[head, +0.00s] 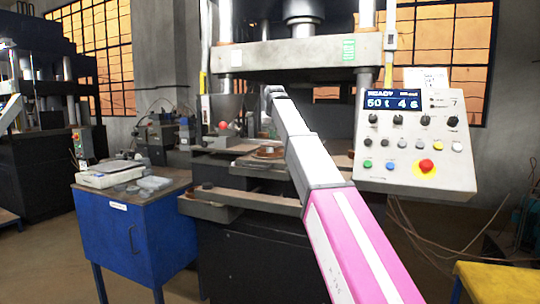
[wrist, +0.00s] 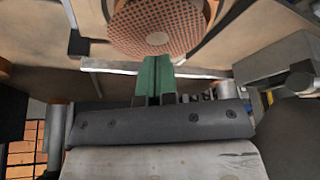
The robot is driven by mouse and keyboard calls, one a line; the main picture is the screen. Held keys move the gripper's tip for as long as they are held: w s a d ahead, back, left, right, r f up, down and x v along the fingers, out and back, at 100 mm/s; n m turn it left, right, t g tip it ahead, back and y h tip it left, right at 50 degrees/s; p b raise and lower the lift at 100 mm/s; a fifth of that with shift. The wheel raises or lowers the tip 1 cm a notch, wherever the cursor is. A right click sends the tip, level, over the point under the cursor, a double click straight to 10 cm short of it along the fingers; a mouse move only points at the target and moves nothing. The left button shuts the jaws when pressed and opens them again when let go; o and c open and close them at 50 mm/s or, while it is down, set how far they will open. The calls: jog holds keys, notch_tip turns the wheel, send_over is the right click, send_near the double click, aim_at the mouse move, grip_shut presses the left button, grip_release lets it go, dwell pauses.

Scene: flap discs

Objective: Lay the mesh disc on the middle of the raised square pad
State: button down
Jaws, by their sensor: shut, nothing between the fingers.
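The mesh disc (wrist: 158,24) shows at the top of the wrist view, orange-brown with a dark mesh and a pale round centre. It is partly cut off by the frame's top edge. My gripper (wrist: 154,68) has green fingers, shut together with nothing between them. Their tips appear just below the disc's edge in the picture; I cannot tell whether they touch it. In the head view my arm reaches to the press, and the fingers are too small to make out. A reddish-brown round thing (head: 266,152) lies on the press bed there. I cannot clearly pick out the raised square pad.
A control panel (head: 419,140) stands right of my arm. The press's upper plate (head: 300,55) is above the bed. A metal tray (head: 208,207) juts out at the front. A blue cabinet (head: 125,240) at left carries a scale (head: 108,174) and clear plastic pieces.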

aim_at(270, 143)
jog(key=shift+f, duration=0.85)
dwell(0.7)
jog(key=shift+w+a+f, duration=0.1)
jog(key=shift+w+a, duration=0.2)
jog(key=shift+w, duration=0.2)
jog(key=shift+w+a+f, duration=0.1)
jog(key=shift+w+a, duration=0.15)
jog(key=shift+w, duration=0.2)
dwell(1.7)
jog(key=shift+r, duration=3.6)
